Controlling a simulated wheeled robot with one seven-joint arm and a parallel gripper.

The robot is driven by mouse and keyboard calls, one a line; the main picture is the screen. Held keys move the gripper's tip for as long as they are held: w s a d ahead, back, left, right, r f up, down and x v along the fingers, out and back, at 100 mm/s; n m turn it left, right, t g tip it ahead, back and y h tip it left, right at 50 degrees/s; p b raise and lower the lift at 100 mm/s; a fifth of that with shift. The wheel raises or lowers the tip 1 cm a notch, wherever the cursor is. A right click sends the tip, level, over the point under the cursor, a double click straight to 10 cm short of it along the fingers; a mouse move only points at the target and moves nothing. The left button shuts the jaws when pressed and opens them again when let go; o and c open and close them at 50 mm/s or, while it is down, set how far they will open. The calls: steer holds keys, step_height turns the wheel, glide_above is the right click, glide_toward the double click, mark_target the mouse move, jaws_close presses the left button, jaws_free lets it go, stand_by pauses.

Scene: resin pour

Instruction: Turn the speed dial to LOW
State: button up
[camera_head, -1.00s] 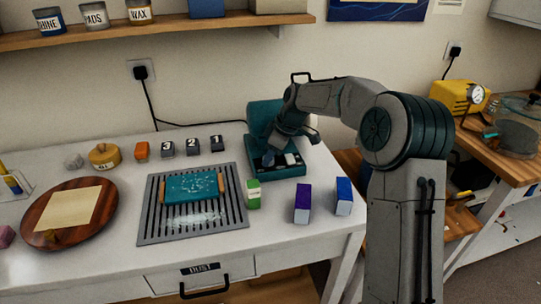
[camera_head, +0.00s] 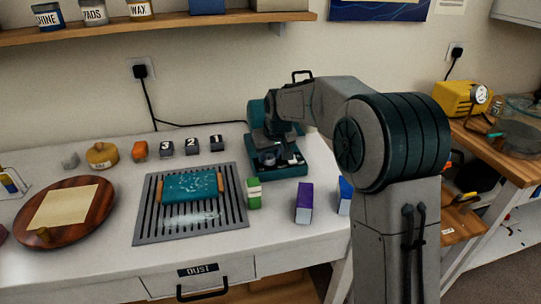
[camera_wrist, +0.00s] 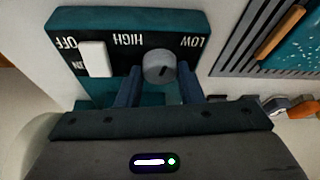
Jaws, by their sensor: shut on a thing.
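The speed dial (camera_wrist: 159,67) is a round grey knob with a short dark mark, on the teal machine's control panel (camera_wrist: 210,72). The panel's labels appear upside down in the wrist view: HIGH is just left of the dial and LOW is to its upper right. My gripper (camera_wrist: 160,84) has one finger on each side of the dial and is shut on it. The teal machine (camera_head: 290,171) stands at the back right of the white table in the head view, where my gripper (camera_head: 272,152) partly covers its panel.
A white switch (camera_wrist: 95,58) beside OFF sits close left of the dial in the wrist view. A slatted grey mat (camera_head: 148,225) with a teal board (camera_head: 190,187) lies left of the machine. Green (camera_head: 254,194) and purple (camera_head: 304,202) boxes stand in front.

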steer(key=m+h, duration=0.2)
steer(key=m, duration=0.3)
steer(key=shift+a, duration=0.15)
stand_by(0.6)
steer(key=o, duration=1)
steer(key=shift+c, duration=0.2)
steer(key=shift+r, duration=0.1)
steer(key=v, duration=1.3)
steer(key=shift+s+a+r, duration=0.15)
steer(key=shift+s+r, duration=0.1)
steer(key=shift+s, duration=0.05)
steer(key=s+d+f+p, duration=0.2)
steer(key=s+d, duration=0.4)
steer(key=s, duration=0.3)
steer(key=s+d+f+g+p, duration=0.1)
steer(key=s+d+f, duration=0.1)
steer(key=s+d, duration=0.4)
steer(key=s+d+f+p, duration=0.2)
steer(key=s+d, duration=0.4)
steer(key=s, duration=0.7)
steer(key=shift+s+d+f+p, duration=0.2)
steer(key=shift+s+d+p, duration=0.1)
steer(key=shift+s+d, duration=0.1)
